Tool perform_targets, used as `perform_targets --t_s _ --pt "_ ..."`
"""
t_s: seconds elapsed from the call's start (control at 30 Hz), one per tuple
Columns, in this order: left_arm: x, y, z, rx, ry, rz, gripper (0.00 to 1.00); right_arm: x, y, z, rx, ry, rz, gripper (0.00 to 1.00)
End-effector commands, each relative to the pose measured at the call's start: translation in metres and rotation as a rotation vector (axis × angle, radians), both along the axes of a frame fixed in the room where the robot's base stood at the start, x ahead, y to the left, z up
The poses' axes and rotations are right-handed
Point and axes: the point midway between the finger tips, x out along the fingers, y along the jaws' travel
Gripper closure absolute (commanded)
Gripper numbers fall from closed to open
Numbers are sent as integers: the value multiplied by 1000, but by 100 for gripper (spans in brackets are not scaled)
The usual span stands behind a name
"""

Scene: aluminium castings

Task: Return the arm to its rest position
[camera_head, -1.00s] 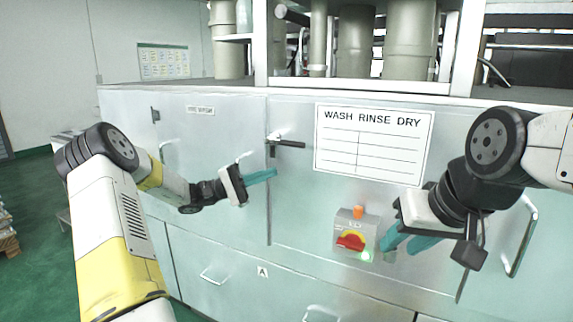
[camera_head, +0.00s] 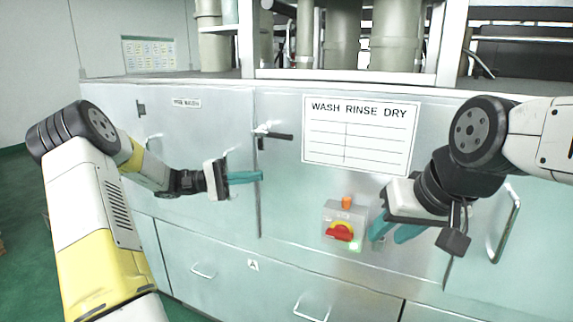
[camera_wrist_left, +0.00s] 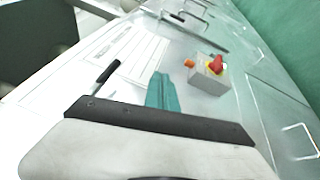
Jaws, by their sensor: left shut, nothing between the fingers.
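My left gripper (camera_head: 261,176) is at the left-middle of the head view, its teal fingers shut and empty, pointing right in front of the cabinet. In the left wrist view its fingers (camera_wrist_left: 160,90) are together with nothing between them. My right gripper (camera_head: 385,236) is at the right of the head view, its teal fingers apart and empty, close to the switch box. The grey switch box (camera_head: 343,225) has a red rotary knob (camera_head: 340,232), an orange button on top and a green light. It also shows in the left wrist view (camera_wrist_left: 206,80).
The metal cabinet (camera_head: 210,130) fills the front, with a black-tipped door lever (camera_head: 275,136) above my left gripper, drawer handles (camera_head: 203,272) below and a bar handle (camera_head: 508,222) at the right. A WASH RINSE DRY sign (camera_head: 360,133) is on its face. Green floor (camera_head: 22,215) is open at the left.

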Motion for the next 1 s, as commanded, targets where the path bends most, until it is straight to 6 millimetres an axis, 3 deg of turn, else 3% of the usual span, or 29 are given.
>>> perform_targets --t_s 0.03,0.13,0.23,0.37,0.53,0.7,1.0 --pt "-15 -22 6 101 6 -45 100 0 0 0 0 0 0 65" --pt "-48 -53 7 310 23 -110 100 0 0 0 0 0 0 65" --pt "-82 -71 5 516 21 -148 100 0 0 0 0 0 0 65" --pt "-124 -79 4 766 -10 -160 100 0 0 0 0 0 0 65" --pt "-173 -72 7 1052 -97 -117 100 0 0 0 0 0 0 65" --pt "-215 -52 14 1279 -229 -19 100 0 0 0 0 0 0 65" --pt "-261 -17 27 1478 -486 192 100 0 0 0 0 0 0 65"
